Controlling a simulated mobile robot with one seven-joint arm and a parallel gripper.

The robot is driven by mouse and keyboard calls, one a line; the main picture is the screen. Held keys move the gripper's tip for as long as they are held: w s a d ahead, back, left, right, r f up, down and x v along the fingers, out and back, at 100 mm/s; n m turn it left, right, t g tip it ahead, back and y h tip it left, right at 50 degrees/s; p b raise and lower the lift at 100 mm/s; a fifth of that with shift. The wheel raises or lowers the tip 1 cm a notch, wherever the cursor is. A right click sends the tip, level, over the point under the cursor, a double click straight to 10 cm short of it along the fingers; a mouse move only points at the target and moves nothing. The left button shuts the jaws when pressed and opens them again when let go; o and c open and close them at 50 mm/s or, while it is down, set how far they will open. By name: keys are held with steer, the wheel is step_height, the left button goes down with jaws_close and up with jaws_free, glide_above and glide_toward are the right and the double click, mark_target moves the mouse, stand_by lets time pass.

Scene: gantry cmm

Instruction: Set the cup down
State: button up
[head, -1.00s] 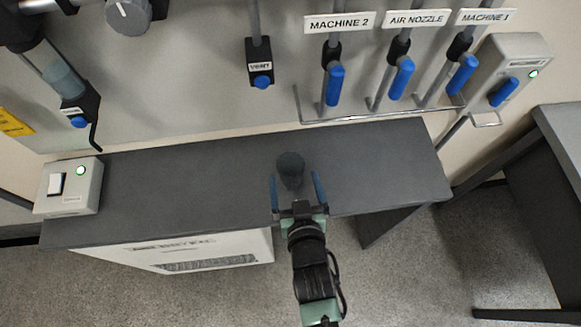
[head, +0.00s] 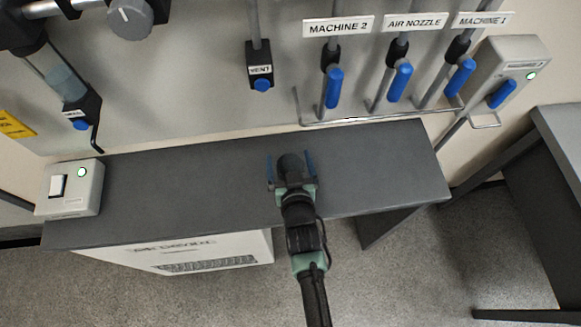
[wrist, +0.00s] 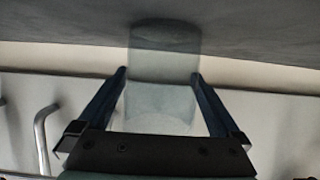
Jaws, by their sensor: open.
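The cup (head: 291,162) is dark and see-through and stands on the grey bench top (head: 190,180). In the wrist view the cup (wrist: 165,62) shows as a pale, clear cylinder, with the bench surface along the top of the picture. My gripper (head: 290,156) is open, with one blue finger on each side of the cup. In the wrist view the fingers (wrist: 158,73) flank the cup; the left finger looks very close to its wall, and I cannot tell whether it touches. My gripper's body hides the near part of the cup in the head view.
A switch box (head: 75,188) with a green light sits at the bench's left end. A panel behind carries blue-handled valves (head: 335,88) and a metal rail (head: 370,114). A white unit (head: 190,252) stands under the bench.

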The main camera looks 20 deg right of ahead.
steer(key=c, duration=1.4)
steer(key=shift+s+r, duration=0.1)
steer(key=shift+r, duration=0.05)
steer(key=shift+s+r, duration=0.15)
steer(key=shift+r, duration=0.4)
step_height(320, 180, up, 6)
steer(key=s+a+b, duration=0.1)
steer(key=s+a, duration=0.1)
steer(key=s, duration=0.4)
steer(key=s+a+b, duration=0.1)
steer(key=s, duration=0.5)
steer(key=s+a+b, duration=0.1)
steer(key=s+a, duration=0.1)
steer(key=s, duration=0.4)
steer(key=shift+s+a+f+b, duration=0.15)
steer(key=shift+s+a+b, duration=0.15)
steer(key=shift+s+b, duration=0.05)
